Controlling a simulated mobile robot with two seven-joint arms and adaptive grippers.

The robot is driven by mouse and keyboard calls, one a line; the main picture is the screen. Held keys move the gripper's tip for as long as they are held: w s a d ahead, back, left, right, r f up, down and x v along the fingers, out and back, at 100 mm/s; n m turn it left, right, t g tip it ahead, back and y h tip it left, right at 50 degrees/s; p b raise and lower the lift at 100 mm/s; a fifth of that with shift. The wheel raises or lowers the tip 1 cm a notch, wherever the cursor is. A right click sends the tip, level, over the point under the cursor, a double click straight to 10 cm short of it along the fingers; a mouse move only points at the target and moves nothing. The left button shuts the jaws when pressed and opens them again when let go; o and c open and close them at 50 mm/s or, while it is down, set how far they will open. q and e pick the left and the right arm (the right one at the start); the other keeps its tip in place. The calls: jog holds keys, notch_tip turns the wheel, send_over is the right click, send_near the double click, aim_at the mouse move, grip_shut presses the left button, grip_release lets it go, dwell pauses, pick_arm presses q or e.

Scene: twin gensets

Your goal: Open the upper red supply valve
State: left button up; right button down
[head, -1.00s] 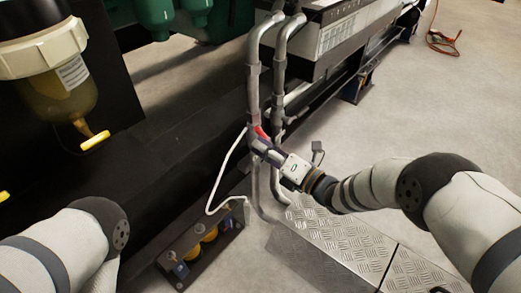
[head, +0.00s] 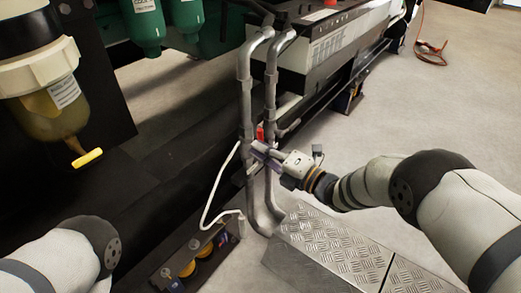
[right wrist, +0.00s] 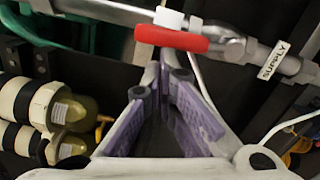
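The red valve lever (head: 260,132) shows small beside the upright grey pipes, just above my right gripper (head: 262,152). In the right wrist view the red lever (right wrist: 170,38) lies nearly along the metal pipe, with a white part behind it. A white label reading SUPPLY (right wrist: 274,60) is on the pipe to its right. My right gripper (right wrist: 160,66) has its purple-padded fingers drawn together at the tips. The tips are at the lever's lower edge, and exact contact is unclear. My left arm enters at lower left, its gripper out of view.
Two grey pipes (head: 244,95) rise beside the dark machine frame. A white cable (head: 211,200) hangs left of them. A box with yellow parts (head: 187,270) is on the floor. A treadplate step (head: 325,240) lies below my right arm. A filter bowl with yellow tap (head: 87,158) is left.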

dwell(0.3)
